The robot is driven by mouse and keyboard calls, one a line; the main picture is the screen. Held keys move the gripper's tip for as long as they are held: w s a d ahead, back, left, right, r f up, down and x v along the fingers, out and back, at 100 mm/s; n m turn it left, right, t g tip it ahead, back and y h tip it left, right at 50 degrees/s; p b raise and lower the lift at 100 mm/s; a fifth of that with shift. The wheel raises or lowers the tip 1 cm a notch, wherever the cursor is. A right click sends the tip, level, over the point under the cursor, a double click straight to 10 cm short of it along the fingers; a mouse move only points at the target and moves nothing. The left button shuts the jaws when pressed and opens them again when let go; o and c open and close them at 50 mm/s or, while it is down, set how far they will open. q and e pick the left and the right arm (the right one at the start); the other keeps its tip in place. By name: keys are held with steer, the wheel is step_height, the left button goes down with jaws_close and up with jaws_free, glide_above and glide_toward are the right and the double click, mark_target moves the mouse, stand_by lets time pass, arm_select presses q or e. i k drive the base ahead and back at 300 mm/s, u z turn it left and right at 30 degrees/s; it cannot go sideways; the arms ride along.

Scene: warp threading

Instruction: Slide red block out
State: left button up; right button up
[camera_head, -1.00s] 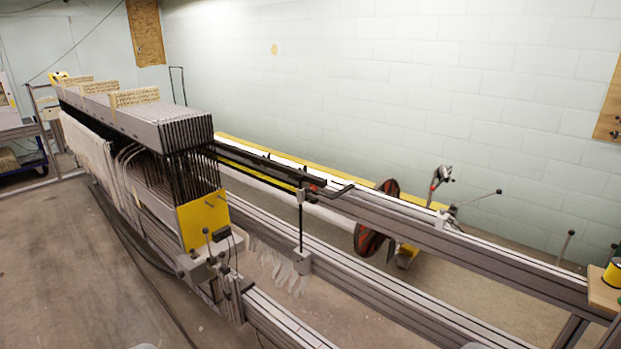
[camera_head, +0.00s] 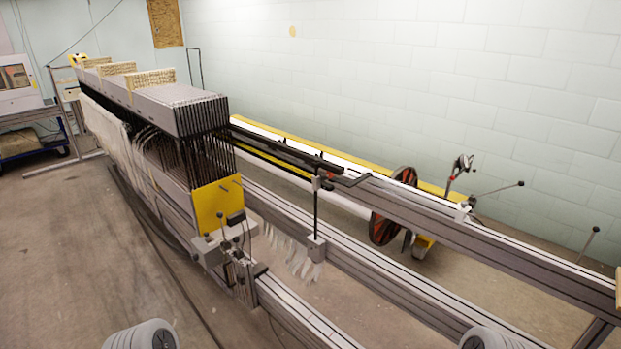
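A small red block (camera_head: 330,175) sits on the dark rail near the top of a thin upright black post, left of a black crank-like handle. It is small in the picture, and its exact fit on the rail cannot be told. Rounded grey parts of my two arms show at the bottom edge, one on the left and one right of centre. Neither gripper shows, and both arms are well apart from the red block.
The long threading machine (camera_head: 178,108) runs from the far left toward the middle, with a yellow plate (camera_head: 217,203) at its near end. Long metal rails (camera_head: 480,238) cross to the right. A red-and-black wheel (camera_head: 393,206) stands beyond. The floor at left is clear.

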mark_target(323, 177)
steer(key=u, duration=0.55)
steer(key=k, duration=0.65)
steer(key=u, duration=0.85)
steer(key=i, duration=0.7)
steer(key=u, duration=0.3)
steer(key=i, duration=1.8)
steer(key=z, duration=1.45)
steer(key=i, duration=0.7)
steer(key=z, duration=0.6)
